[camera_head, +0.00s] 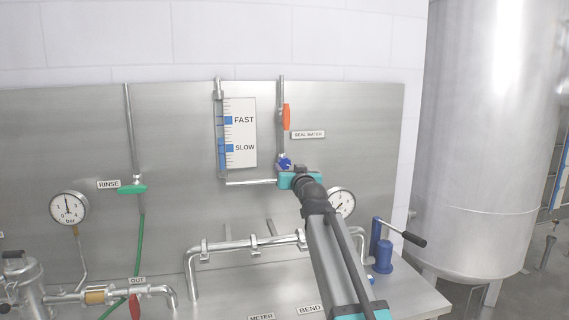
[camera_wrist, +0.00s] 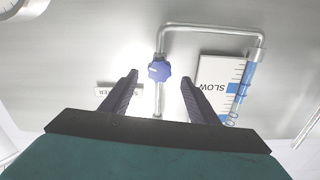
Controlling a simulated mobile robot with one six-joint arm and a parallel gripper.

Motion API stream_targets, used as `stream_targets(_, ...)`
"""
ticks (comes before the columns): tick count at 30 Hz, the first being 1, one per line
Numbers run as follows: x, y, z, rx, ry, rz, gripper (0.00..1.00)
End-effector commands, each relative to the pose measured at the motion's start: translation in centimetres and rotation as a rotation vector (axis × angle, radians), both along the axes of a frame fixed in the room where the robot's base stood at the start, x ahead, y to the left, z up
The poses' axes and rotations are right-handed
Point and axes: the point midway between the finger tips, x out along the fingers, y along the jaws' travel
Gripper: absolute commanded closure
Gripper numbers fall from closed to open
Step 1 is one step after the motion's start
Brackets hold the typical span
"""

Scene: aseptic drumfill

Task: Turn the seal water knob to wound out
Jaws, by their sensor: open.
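The seal water knob is a blue lobed knob (camera_head: 284,163) on the thin vertical pipe, below the orange handle on the steel back panel. In the wrist view the blue knob (camera_wrist: 159,71) sits at the end of the bent pipe, upside down to the head view. My gripper (camera_wrist: 159,82) is open, with one dark finger on each side of the knob and clear space between them; how far the fingertips are from it in depth I cannot tell. In the head view my arm's wrist hides the area just below the knob, and the fingers are hard to make out.
An orange handle (camera_head: 286,117) and a "SEAL WATER" label (camera_head: 308,134) are above the knob. The flow gauge marked FAST and SLOW (camera_head: 239,133) stands to the left. A round pressure gauge (camera_head: 341,203) is close to my arm on the right. Pipework (camera_head: 254,243) runs below.

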Motion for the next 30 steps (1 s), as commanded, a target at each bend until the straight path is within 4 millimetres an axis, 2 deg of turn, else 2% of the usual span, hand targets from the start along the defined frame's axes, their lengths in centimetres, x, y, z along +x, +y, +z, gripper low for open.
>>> stream_targets(3,1.4,0.4,0.2,0.0,0.0,0.0,0.45)
stream_targets(18,5.8,1.5,0.2,0.001,0.0,0.0,0.45)
stream_targets(30,6.6,1.8,0.0,0.001,0.0,0.0,0.45)
